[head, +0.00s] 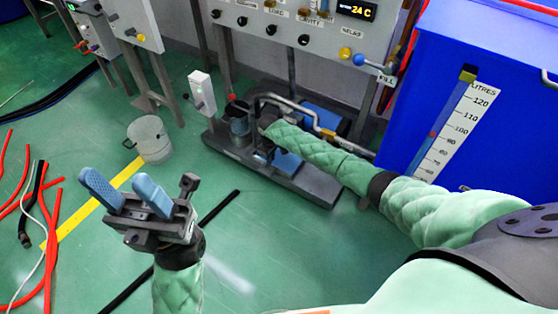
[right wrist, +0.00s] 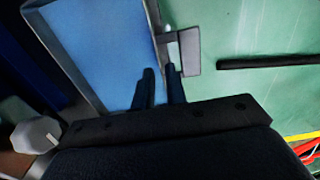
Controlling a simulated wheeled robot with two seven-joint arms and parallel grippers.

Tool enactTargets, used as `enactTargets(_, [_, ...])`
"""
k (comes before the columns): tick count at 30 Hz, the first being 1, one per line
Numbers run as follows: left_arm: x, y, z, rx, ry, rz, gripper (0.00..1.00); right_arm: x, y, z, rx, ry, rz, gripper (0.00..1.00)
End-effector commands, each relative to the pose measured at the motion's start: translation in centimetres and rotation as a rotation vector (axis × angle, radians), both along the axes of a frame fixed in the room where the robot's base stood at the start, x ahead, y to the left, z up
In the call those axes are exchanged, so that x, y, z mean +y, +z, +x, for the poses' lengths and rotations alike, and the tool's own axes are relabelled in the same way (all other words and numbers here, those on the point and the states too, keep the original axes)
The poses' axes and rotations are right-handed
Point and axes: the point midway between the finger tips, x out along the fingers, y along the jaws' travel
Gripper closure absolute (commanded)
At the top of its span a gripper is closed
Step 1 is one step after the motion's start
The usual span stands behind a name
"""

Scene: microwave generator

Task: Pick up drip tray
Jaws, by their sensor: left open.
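A blue, flat surface with a raised grey rim, which looks like the drip tray (right wrist: 98,50), fills the upper left of the right wrist view. A grey tab (right wrist: 187,52) sticks out from its right edge. The two dark fingers of my right gripper (right wrist: 161,75) stand close together at that edge, and the rim runs down between them. I cannot tell whether they touch it. In the head view my right forearm reaches over the dark base and hides much of the blue part (head: 288,164). My left gripper (head: 117,186) is open and empty above the floor.
A grey bucket (head: 150,138) stands left of the dark base (head: 317,183). A control panel (head: 300,25) rises behind it, and a large blue tank (head: 420,75) stands at the right. Red and black hoses (head: 45,205) lie at the left.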

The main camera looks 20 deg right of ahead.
Motion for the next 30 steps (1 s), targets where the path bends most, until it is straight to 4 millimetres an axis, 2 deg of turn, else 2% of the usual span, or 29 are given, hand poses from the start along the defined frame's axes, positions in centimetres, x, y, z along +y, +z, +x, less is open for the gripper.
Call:
enactTargets(12, [-0.6,-2.3,0.1,0.008,-0.005,0.027,0.48,-0.2,-4.8,-0.2,0.001,-0.001,-0.001,0.86])
enactTargets(19, [-0.7,-2.2,0.1,0.012,-0.004,0.032,0.48,-0.2,-4.9,-0.2,0.000,0.000,0.000,0.86])
enactTargets(20, [-0.7,-2.2,0.1,0.012,-0.005,0.032,0.48,-0.2,-4.9,-0.2,0.000,0.000,0.000,0.88])
enactTargets(21, [-0.6,-2.2,0.1,0.011,-0.005,0.031,0.48,-0.2,-4.9,-0.2,0.000,0.000,0.000,0.96])
enactTargets(22, [-0.6,-2.2,0.1,0.011,-0.005,0.031,0.48,-0.2,-4.9,-0.2,0.000,0.000,0.000,1.00])
enactTargets(30, [-0.6,-2.1,0.1,0.008,-0.004,0.027,0.48,-0.2,-4.9,-0.2,0.000,-0.001,0.000,1.00])
